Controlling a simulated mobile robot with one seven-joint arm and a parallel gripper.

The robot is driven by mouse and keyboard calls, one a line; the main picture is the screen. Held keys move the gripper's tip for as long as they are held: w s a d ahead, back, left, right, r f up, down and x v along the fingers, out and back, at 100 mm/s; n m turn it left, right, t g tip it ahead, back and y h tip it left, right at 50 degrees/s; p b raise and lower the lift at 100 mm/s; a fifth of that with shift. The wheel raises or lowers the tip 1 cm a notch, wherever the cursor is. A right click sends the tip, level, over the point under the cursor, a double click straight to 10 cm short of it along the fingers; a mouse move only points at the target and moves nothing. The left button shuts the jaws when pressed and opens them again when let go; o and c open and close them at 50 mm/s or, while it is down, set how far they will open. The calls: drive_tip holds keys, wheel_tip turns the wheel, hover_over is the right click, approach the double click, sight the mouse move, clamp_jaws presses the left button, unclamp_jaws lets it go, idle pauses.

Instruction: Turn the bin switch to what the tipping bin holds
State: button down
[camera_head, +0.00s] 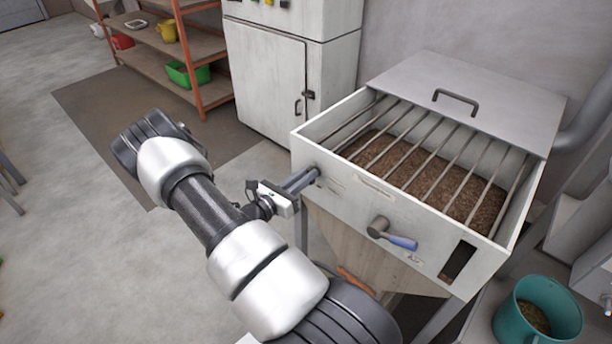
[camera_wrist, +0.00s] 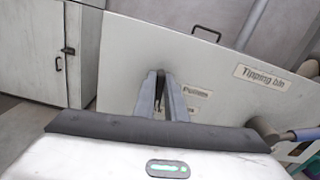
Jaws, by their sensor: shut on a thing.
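The tipping bin (camera_head: 350,190) is a white box with bars across its open top. Brown, crumbly, coarse-looking material (camera_head: 468,202) lies under the bars; I cannot tell surely what it is. My gripper (camera_head: 311,178) is at the left end of the bin's front panel, shut on the small dark bin switch (camera_wrist: 160,86), which the fingers mostly hide. In the wrist view a small label (camera_wrist: 197,93) right of the fingers seems to begin with "P", and another (camera_wrist: 197,112) is below; both are too blurred to read surely. A "Tipping bin" plate (camera_wrist: 262,77) is further right.
A lever with a blue handle (camera_head: 402,242) sticks out of the front panel to the right. A hinged lid (camera_head: 480,90) with a handle covers the bin's back. A teal bucket (camera_head: 545,300) stands at lower right, a white cabinet (camera_head: 265,80) behind.

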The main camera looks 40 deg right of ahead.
drive_tip(key=shift+w+a+f+n+p, duration=0.1)
drive_tip(key=shift+w+f+n+p, duration=0.15)
drive_tip(key=shift+n, duration=2.5)
drive_tip(key=shift+w+d+f+n+p, duration=0.1)
drive_tip(key=shift+w+f+n+p, duration=0.15)
drive_tip(key=shift+n, duration=2.45)
drive_tip(key=shift+w+a+f+n+p, duration=0.15)
drive_tip(key=shift+f+n+p, duration=0.15)
drive_tip(key=shift+n, duration=2.45)
drive_tip(key=c, duration=1.8)
unclamp_jaws()
drive_tip(key=s+a, duration=0.1)
drive_tip(key=a, duration=1.6)
drive_tip(key=shift+s+a+p, duration=0.15)
drive_tip(key=shift+s+p, duration=0.1)
drive_tip(key=shift+p, duration=0.15)
